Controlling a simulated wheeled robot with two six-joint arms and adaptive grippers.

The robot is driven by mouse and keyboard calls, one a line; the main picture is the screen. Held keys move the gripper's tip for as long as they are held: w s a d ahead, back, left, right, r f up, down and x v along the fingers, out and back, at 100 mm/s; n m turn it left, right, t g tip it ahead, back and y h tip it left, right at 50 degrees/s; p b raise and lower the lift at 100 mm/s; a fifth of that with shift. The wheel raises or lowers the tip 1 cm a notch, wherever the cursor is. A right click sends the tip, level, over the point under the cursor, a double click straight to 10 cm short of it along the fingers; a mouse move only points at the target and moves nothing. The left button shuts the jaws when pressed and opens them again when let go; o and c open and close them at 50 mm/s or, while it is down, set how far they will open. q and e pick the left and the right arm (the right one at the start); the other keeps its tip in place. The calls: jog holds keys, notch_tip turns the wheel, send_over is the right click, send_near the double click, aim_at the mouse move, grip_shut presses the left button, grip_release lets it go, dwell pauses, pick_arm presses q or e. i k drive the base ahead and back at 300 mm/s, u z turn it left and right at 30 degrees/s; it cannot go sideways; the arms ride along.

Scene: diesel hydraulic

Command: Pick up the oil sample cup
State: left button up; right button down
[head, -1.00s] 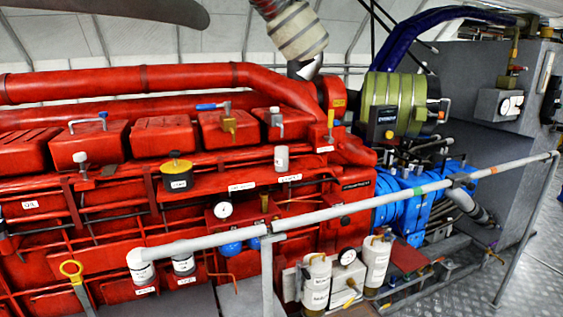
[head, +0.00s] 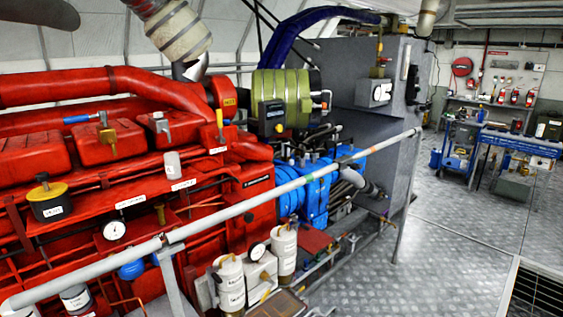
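A small white cup (head: 172,164) stands upright on the red ledge of the engine (head: 95,205), left of centre in the head view. It looks like the oil sample cup, but I cannot read any marking on it. A label plate lies on the ledge just in front of it. Neither of my grippers shows in the head view.
A grey handrail (head: 235,210) runs diagonally in front of the engine. A black and yellow canister (head: 48,200) stands on the ledge to the left. White filter canisters (head: 230,283) stand low in front. Open metal floor (head: 455,235) lies right, with a blue workbench (head: 520,142) behind.

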aim_at(174, 168)
jog(key=z, duration=1)
jog(key=i, duration=3.4)
jog(key=u, duration=2.45)
